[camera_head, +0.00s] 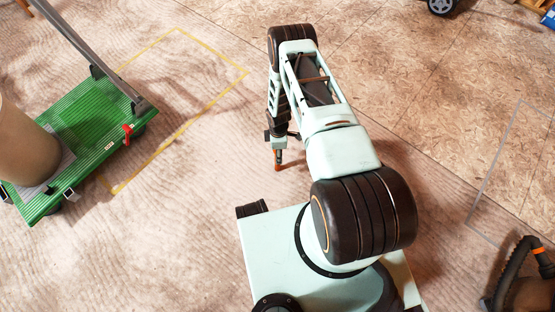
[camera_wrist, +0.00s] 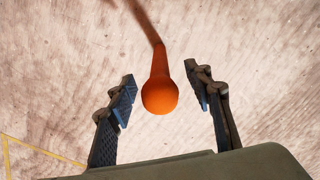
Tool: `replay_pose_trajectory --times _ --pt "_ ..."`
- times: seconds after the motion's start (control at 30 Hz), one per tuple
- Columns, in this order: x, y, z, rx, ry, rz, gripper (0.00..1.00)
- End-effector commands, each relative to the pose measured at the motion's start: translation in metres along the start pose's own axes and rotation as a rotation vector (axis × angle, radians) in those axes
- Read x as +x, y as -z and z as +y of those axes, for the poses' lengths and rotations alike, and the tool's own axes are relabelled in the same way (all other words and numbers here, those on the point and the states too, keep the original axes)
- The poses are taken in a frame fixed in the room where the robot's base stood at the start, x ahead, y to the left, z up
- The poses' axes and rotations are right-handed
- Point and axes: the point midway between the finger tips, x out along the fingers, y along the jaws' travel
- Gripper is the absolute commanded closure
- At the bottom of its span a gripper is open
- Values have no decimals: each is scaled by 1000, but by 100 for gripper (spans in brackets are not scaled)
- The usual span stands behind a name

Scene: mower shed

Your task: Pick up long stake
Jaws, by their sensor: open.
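The long stake (camera_wrist: 159,96) has a rounded orange end that faces the camera in the wrist view. Its orange part narrows away from me, and a brown strip runs on from it to the top edge; I cannot tell how much of that strip is shadow. In the head view the orange stake (camera_head: 278,158) shows small and roughly upright just below the wrist. My gripper (camera_wrist: 159,77) is open, with one finger on each side of the stake and a gap on both sides. In the head view my gripper (camera_head: 277,139) is small and partly hidden by the arm.
A green cart (camera_head: 98,125) with a grey handle and a tan cylinder (camera_head: 22,135) stands at the left. Yellow tape (camera_head: 215,95) marks the floor beside it. A dark hose (camera_head: 518,265) lies at the lower right. The floor around the stake is clear.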

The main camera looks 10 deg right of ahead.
Motion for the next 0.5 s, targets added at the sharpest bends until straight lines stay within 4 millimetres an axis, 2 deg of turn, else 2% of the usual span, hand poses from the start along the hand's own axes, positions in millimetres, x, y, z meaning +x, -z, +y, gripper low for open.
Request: replay_pose_trajectory --times 0.07,0.3,0.5 --pt "11 -1 0 1 0 0 53" --pt "11 -1 0 1 0 0 54" --pt "11 -1 0 1 0 0 76"
